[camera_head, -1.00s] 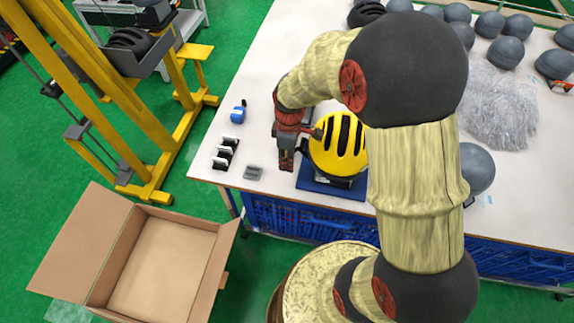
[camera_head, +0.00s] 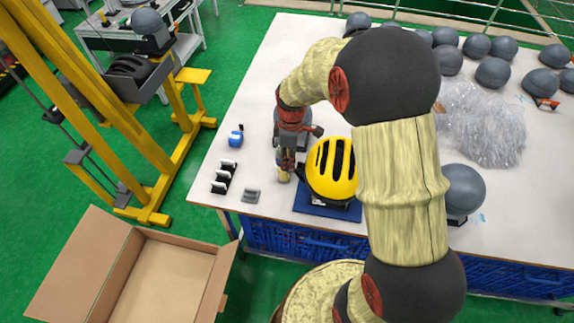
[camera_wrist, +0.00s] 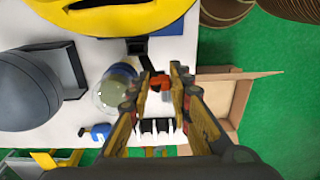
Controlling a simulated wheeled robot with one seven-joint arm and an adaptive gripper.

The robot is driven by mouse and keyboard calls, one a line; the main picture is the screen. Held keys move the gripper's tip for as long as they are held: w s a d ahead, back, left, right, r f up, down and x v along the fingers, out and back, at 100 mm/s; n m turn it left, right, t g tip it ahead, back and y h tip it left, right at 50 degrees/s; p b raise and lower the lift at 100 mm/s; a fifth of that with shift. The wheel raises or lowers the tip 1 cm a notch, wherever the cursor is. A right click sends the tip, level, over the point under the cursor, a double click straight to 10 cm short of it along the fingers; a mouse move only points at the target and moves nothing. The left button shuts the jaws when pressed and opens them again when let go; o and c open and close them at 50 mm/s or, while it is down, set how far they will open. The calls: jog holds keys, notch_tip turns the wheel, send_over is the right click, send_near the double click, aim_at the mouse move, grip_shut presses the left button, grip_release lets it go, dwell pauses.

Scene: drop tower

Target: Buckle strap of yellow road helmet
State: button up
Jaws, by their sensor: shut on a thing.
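The yellow road helmet (camera_head: 331,170) with black vents sits on a blue base (camera_head: 327,207) near the table's front edge. Its yellow shell also fills the top of the wrist view (camera_wrist: 115,15). My gripper (camera_head: 286,170) is just left of the helmet, pointing down. In the wrist view my gripper (camera_wrist: 160,80) is shut on a small orange-red piece (camera_wrist: 158,83), which looks like a buckle part. A black strap (camera_wrist: 138,46) runs from near the helmet's edge towards it. Whether the strap is fastened cannot be told.
A blue item (camera_head: 236,137), a black rack with white pieces (camera_head: 223,178) and a grey block (camera_head: 251,195) lie left of my gripper. A grey headform (camera_head: 462,190) stands to the right. An open cardboard box (camera_head: 165,280) is on the floor, below a yellow frame (camera_head: 150,150).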

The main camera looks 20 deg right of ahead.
jog(key=shift+w+d+r+p, duration=0.1)
jog(key=shift+d+r+p, duration=0.15)
jog(key=shift+d, duration=0.55)
jog(key=shift+w+d+r+p, duration=0.1)
jog(key=shift+d+r+p, duration=0.1)
jog(key=shift+d, duration=0.65)
jog(key=shift+w+d+r+p, duration=0.15)
jog(key=shift+d+r, duration=0.1)
jog(key=shift+d, duration=0.55)
jog(key=shift+s+f, duration=0.1)
jog(key=shift+f, duration=0.4)
jog(key=shift+f+b, duration=0.85)
jog(key=shift+f, duration=0.5)
jog(key=o, duration=0.8)
jog(key=shift+o, duration=0.2)
